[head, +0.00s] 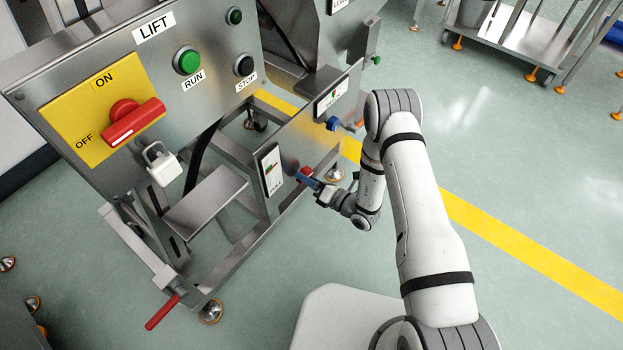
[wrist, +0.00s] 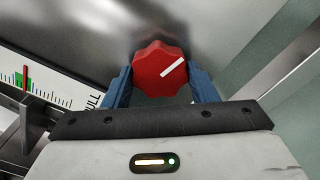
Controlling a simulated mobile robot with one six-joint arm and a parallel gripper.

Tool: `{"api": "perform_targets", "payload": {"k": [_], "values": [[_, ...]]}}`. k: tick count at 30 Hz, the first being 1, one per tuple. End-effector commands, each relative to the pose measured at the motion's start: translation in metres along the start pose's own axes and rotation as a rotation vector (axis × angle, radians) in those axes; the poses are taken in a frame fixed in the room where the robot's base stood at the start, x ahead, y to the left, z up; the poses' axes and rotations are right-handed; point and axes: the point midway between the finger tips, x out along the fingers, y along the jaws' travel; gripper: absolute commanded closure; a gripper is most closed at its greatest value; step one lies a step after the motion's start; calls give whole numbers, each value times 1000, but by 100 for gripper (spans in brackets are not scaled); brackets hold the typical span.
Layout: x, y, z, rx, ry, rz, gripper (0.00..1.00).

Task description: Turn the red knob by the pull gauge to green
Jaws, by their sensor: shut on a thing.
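The red knob (wrist: 160,70) is scalloped, with a white pointer line slanting up to the right in the wrist view. In the head view the knob (head: 307,171) shows small on the steel panel, partly hidden by my gripper (head: 309,179). In the wrist view my gripper (wrist: 160,84) has its blue fingers on the left and right sides of the knob, shut on it. The pull gauge (wrist: 38,92) is left of the knob, with a black scale, a green band and a red mark close to that band. The gauge (head: 270,170) also shows in the head view.
A second gauge (head: 332,95) and a blue knob (head: 333,123) are on the panel farther back. The lift panel has a red ON/OFF switch (head: 132,121) and a padlock (head: 162,163). A red-handled lever (head: 163,312) sticks out low in front.

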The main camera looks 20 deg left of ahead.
Motion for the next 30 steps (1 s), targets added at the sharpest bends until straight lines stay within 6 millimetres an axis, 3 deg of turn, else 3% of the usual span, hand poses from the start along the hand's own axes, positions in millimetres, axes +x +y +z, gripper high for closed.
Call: {"api": "perform_targets", "payload": {"k": [12,30], "values": [[0,3,0,282,3,7,70],[0,1,2,367,-3,6,70]]}}
